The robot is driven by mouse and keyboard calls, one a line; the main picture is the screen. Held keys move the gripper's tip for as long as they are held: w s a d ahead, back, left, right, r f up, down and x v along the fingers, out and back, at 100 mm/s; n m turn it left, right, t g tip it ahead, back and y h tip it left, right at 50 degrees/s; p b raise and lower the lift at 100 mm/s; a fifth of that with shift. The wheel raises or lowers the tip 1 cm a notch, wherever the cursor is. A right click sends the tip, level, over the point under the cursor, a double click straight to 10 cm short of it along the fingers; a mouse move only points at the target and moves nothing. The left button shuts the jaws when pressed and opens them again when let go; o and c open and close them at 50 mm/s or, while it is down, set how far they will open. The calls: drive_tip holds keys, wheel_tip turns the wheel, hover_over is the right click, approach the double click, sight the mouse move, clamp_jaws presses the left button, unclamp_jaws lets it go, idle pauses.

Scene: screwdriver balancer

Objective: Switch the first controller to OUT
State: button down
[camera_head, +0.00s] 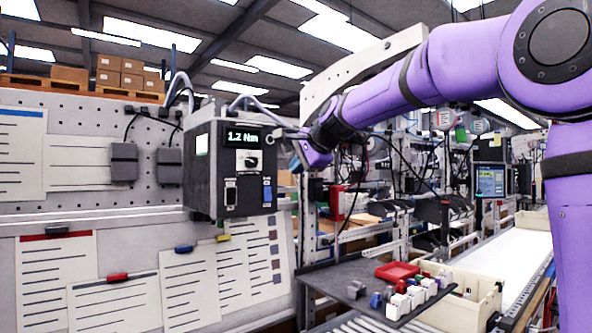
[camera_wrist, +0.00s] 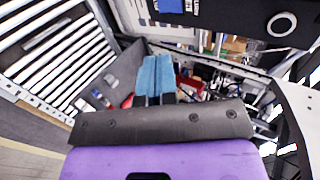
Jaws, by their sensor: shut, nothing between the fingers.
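A dark box-shaped controller (camera_head: 203,165) hangs at the pegboard, left of centre in the head view. Its lit display (camera_head: 244,137) reads "1.2 Nm". Below the display is a pale panel with a dark selector knob (camera_head: 251,161); its setting is too small to read. Lower on the face are a black part (camera_head: 230,193) and a blue part (camera_head: 267,190). My gripper is just right of the controller in the head view, its fingertips hard to make out there. In the wrist view my gripper (camera_wrist: 158,62) shows two blue fingers together, empty.
Cables run above the controller. Paper sheets (camera_head: 190,285) hang on the board below it. A dark shelf (camera_head: 335,278) with a red tray (camera_head: 397,271) and several small coloured parts lies lower right. A cream bin (camera_head: 490,308) and a white conveyor (camera_head: 520,262) stand further right.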

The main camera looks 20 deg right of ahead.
drive_tip(key=shift+s+f, duration=0.15)
drive_tip(key=shift+f, duration=0.8)
approach(268, 200)
wheel_tip(268, 200, down, 4)
drive_tip(key=w, duration=0.2)
drive_tip(key=shift+w+a, duration=0.3)
drive_tip(key=shift+w, duration=0.25)
drive_tip(key=shift+w+a, duration=0.3)
drive_tip(key=shift+w, duration=0.25)
drive_tip(key=shift+w+a, duration=0.2)
drive_tip(key=shift+w, duration=0.45)
